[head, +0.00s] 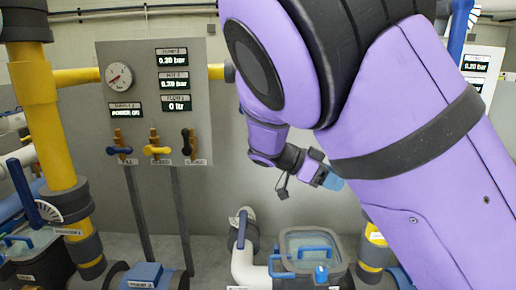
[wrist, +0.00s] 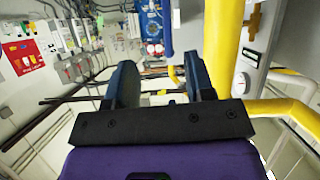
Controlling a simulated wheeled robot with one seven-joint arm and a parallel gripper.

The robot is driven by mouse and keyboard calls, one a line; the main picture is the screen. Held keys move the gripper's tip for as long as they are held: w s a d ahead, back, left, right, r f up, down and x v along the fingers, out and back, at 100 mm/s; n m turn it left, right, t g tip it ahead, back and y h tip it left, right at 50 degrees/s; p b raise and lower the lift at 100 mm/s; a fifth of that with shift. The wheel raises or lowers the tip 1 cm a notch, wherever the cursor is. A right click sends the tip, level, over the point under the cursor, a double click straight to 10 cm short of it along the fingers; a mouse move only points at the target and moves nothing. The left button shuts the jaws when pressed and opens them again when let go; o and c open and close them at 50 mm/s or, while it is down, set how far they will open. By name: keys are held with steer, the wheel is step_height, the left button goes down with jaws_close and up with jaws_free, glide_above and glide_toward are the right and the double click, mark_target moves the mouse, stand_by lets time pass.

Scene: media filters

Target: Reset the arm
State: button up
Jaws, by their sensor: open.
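My purple arm fills the right half of the head view, with its wrist bent down in the middle. My gripper (head: 331,182) shows there as a small blue tip at the end of the wrist. In the wrist view, my gripper (wrist: 160,85) has its two dark blue fingers apart, with nothing between them. It hangs in free air and touches nothing that I can see.
A grey panel (head: 195,90) with a gauge, displays and blue, yellow and black valve handles stands at left. A yellow pipe (head: 45,125) rises at far left. A lidded tank (head: 311,246) with blue handles stands below my gripper. The wrist view shows wall boxes (wrist: 75,65).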

steer(key=s+d+r+n+g+y, duration=0.1)
steer(key=s+d+r+n+y, duration=0.1)
steer(key=s+d+n+y, duration=0.65)
steer(key=s+d+r+n+t+y, duration=0.2)
steer(key=s+r+n+t, duration=0.1)
steer(key=s, duration=0.6)
steer(key=s+d+r+n+t+y, duration=0.2)
steer(key=s+n, duration=0.4)
steer(key=s, duration=0.4)
steer(key=shift+s+r+t, duration=0.25)
steer(key=shift+r+t, duration=0.65)
steer(key=shift+r, duration=0.45)
steer(key=shift+w+y, duration=0.1)
steer(key=shift+y, duration=0.15)
steer(key=shift+c, duration=0.6)
